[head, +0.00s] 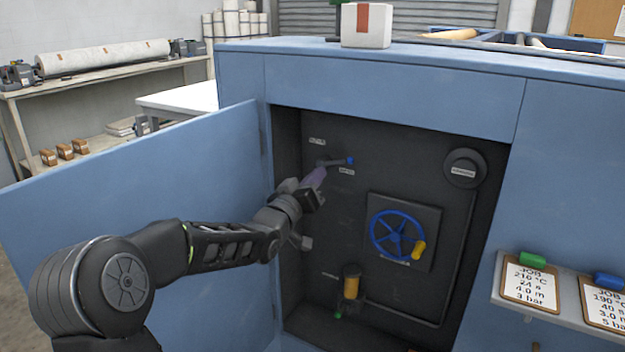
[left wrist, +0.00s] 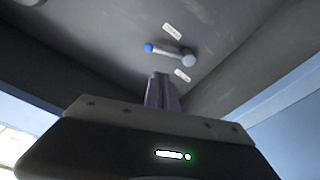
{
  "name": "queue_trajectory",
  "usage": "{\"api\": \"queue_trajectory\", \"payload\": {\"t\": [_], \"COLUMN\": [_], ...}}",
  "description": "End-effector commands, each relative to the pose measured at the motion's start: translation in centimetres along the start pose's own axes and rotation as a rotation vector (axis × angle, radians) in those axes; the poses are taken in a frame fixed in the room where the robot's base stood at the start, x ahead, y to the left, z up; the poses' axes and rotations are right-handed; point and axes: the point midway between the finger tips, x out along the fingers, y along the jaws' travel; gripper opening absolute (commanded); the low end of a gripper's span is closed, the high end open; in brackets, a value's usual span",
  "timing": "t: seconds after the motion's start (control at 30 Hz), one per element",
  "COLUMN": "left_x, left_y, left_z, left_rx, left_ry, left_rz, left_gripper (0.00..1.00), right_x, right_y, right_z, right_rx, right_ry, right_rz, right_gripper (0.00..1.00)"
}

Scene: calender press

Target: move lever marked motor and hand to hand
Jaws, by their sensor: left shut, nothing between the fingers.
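The lever (head: 338,162) is a short grey arm with a blue ball knob, on the dark panel inside the open cabinet. The left wrist view also shows the lever (left wrist: 170,53) and both labels. In the left wrist view the fingertips (left wrist: 160,76) appear apart from the lever. My right gripper is out of view.
A blue handwheel (head: 397,236) with a yellow grip is lower right on the panel. A round dark knob (head: 465,168) is at the upper right. A yellow-and-green fitting (head: 351,285) is low down. The open blue door (head: 130,185) stands left, beside my left arm.

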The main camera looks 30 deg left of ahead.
Motion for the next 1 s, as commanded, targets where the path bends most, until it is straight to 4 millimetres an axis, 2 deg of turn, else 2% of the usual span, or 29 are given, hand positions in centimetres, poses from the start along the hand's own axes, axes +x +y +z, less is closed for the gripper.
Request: {"api": "queue_trajectory", "payload": {"t": [0.53, 0.63, 0.77, 0.87, 0.97, 1.0], "left_x": [0.0, -0.1, -1.5, -3.0, -5.4, -6.6], "left_y": [0.0, -0.6, -2.8, -4.3, -4.7, -4.7], "left_z": [0.0, 0.8, 5.2, 11.1, 18.4, 21.5], "left_rx": [0.011, 0.048, 0.054, 0.029, -0.007, -0.022], "left_ry": [-0.001, -0.027, -0.122, -0.236, -0.38, -0.444], "left_rz": [-0.001, -0.025, -0.095, -0.143, -0.18, -0.192], "left_gripper": [0.0, 0.0, 0.0, 0.0, 0.0, 0.0], "right_x": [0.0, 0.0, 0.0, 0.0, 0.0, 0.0], "right_y": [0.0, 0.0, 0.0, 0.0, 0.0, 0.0], "right_z": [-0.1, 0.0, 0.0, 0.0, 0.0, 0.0], "right_rx": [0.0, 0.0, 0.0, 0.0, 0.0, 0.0], "right_ry": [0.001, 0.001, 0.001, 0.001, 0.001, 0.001], "right_rz": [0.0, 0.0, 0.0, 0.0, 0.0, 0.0], "right_gripper": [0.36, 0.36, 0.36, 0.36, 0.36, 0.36]}}
